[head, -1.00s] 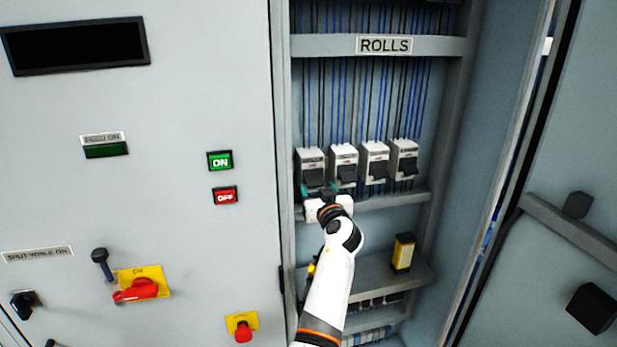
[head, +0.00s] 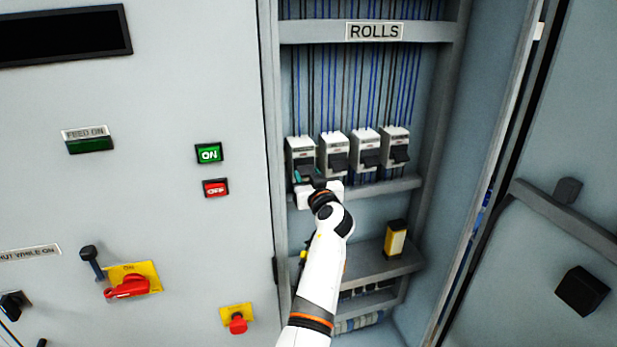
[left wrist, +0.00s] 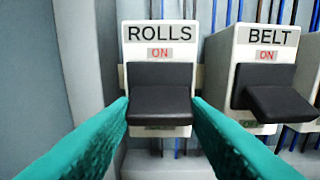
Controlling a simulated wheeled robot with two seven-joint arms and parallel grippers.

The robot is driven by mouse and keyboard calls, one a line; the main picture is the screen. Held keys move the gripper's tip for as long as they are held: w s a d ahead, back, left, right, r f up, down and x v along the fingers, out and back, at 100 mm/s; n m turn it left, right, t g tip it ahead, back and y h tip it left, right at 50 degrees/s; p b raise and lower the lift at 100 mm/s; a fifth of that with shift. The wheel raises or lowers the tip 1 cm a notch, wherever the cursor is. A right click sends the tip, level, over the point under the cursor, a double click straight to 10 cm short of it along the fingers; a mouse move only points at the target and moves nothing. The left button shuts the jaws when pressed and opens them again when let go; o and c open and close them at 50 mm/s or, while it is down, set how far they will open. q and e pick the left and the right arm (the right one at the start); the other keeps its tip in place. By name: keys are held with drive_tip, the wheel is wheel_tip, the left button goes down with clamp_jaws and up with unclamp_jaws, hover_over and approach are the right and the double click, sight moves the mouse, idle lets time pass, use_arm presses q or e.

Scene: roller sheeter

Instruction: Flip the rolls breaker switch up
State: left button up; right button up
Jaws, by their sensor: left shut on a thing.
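The rolls breaker (head: 300,146) is the leftmost white breaker in the row in the head view. In the left wrist view it carries the label ROLLS (left wrist: 160,33) with a red ON mark below it. Its black switch lever (left wrist: 160,88) projects toward me and angles downward. My left gripper (head: 308,177) is at this lever. In the left wrist view its teal fingers (left wrist: 160,106) are shut on the lever, one at each side. The lower part of the breaker is partly hidden behind lever and fingers. My right gripper is not in view.
The belt breaker (left wrist: 262,60) stands close to the right, its black lever sticking out. Further breakers (head: 366,148) follow in the row. A shelf edge (head: 385,188) runs below. The cabinet's left wall is near. A yellow-black box (head: 396,239) stands on a lower shelf.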

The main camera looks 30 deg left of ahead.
sight(306, 168)
use_arm(q)
wheel_tip(306, 168, up, 3)
drive_tip(key=g+h+p, duration=0.1)
drive_tip(key=p, duration=0.3)
drive_tip(key=g+h+p, duration=0.1)
drive_tip(key=h+p, duration=0.1)
drive_tip(key=p, duration=0.2)
drive_tip(key=shift+d+f+g, duration=0.1)
drive_tip(key=shift+f+g, duration=0.1)
drive_tip(key=shift+g, duration=0.1)
drive_tip(key=shift+r+g+h+p, duration=0.1)
drive_tip(key=shift+g+h+p, duration=0.25)
drive_tip(key=shift+h, duration=0.15)
drive_tip(key=shift+r+g+h+p, duration=0.25)
drive_tip(key=shift+g+h+p, duration=0.15)
drive_tip(key=shift+g+h, duration=0.5)
drive_tip(key=shift+w+a+r+g+h, duration=0.15)
drive_tip(key=shift+a+r+g+h, duration=0.1)
drive_tip(key=shift+g+h, duration=0.45)
drive_tip(key=shift+w+a+r+g+h, duration=0.15)
drive_tip(key=shift+g+h, duration=0.3)
drive_tip(key=shift+h, duration=0.45)
drive_tip(key=o, duration=0.8)
drive_tip(key=shift+o, duration=0.9)
drive_tip(key=shift+a, duration=0.1)
